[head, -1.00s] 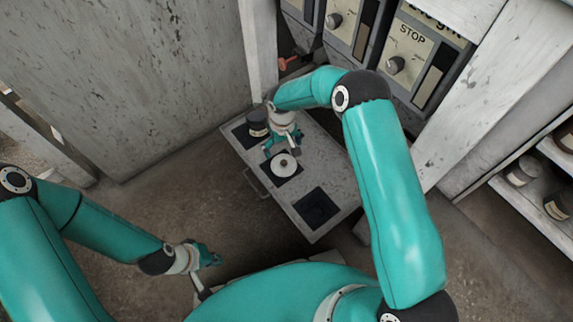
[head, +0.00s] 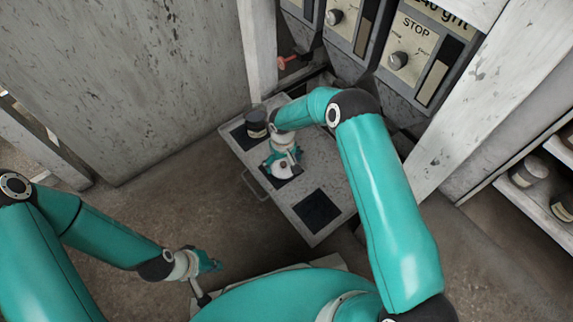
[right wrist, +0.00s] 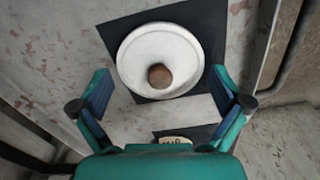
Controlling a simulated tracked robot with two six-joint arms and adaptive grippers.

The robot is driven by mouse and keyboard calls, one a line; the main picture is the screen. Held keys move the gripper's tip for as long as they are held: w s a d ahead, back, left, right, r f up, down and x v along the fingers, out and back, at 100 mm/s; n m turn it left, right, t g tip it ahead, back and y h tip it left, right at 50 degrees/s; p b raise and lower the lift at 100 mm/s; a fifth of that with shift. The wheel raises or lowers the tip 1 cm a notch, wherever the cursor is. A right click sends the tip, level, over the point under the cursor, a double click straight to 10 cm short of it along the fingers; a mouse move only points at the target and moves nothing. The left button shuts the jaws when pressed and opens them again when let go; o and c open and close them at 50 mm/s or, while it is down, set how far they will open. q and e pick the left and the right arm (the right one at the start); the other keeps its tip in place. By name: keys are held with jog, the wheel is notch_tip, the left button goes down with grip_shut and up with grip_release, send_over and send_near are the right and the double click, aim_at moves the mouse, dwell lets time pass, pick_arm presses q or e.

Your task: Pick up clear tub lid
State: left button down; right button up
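A round white lid (head: 283,171) with a brown knob lies on a black square on the table; it looks white, not clear. In the right wrist view the lid (right wrist: 135,58) shows nearly whole, with its knob (right wrist: 160,76) in the middle. My right gripper (head: 282,160) is over the lid, partly covering it in the head view. In the right wrist view its fingers (right wrist: 163,98) are spread wide with nothing between them, the lid ahead of them. My left gripper (head: 211,265) is low at the left, away from the table; its fingers are too small to read.
The speckled grey table (head: 318,166) also bears a dark jar (head: 256,123) behind the lid and an empty black square (head: 317,211) nearer me. Machine panels (head: 410,50) stand at the back right. A shelf with jars (head: 528,172) is at the far right.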

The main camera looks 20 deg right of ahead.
jog(key=c, duration=1)
jog(key=shift+c, duration=0.3)
jog(key=shift+s+f, duration=0.15)
